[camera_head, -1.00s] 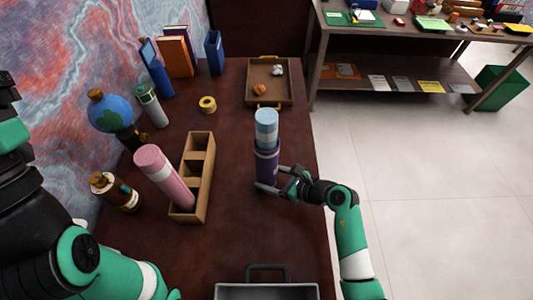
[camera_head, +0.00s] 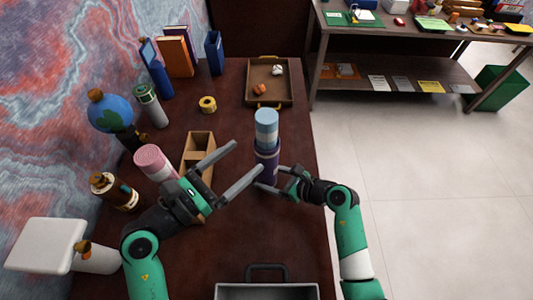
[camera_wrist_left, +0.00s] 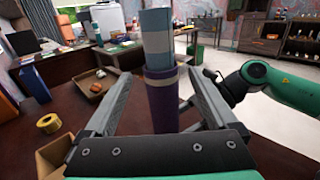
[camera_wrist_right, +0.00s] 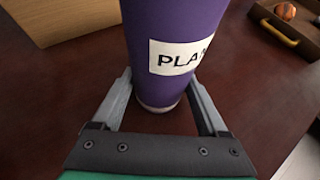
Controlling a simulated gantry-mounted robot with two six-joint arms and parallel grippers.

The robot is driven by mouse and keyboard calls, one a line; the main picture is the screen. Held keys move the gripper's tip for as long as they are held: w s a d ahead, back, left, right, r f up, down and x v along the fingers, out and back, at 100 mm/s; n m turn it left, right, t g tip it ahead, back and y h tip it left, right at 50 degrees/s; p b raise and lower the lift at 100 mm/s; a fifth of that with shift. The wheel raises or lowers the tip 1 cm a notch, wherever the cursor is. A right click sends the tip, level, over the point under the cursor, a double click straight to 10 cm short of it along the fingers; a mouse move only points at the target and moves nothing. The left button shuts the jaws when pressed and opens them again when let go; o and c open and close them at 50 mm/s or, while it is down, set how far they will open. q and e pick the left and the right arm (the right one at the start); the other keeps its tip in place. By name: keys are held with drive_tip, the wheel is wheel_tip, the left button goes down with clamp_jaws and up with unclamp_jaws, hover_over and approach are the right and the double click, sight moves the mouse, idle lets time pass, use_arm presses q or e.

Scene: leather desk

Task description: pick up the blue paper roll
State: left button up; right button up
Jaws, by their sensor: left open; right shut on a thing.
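The blue paper roll (camera_head: 266,127) is light blue with a paler band and stands upright in the mouth of a purple container (camera_head: 265,166) on the desk. It also shows in the left wrist view (camera_wrist_left: 156,40), rising between the fingers. My left gripper (camera_head: 248,163) is open, its fingers pointing toward the container and roll from the left, empty. My right gripper (camera_head: 272,180) is shut on the purple container near its base. In the right wrist view the container (camera_wrist_right: 172,50) bears a white label and sits between the fingers; the roll is out of that view.
A wooden divided box (camera_head: 197,146) and a pink roll (camera_head: 152,160) lie left, partly behind my left arm. A tray (camera_head: 269,80) with small items is behind. A grey bin (camera_head: 266,291) is in front.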

sight(260, 144)
use_arm(q)
drive_tip(key=x, duration=0.6)
drive_tip(key=shift+w+d, duration=0.2)
drive_tip(key=shift+r+x, duration=0.15)
drive_tip(key=shift+x, duration=1.15)
drive_tip(key=shift+r+x, duration=0.1)
drive_tip(key=shift+x, duration=1.2)
clamp_jaws()
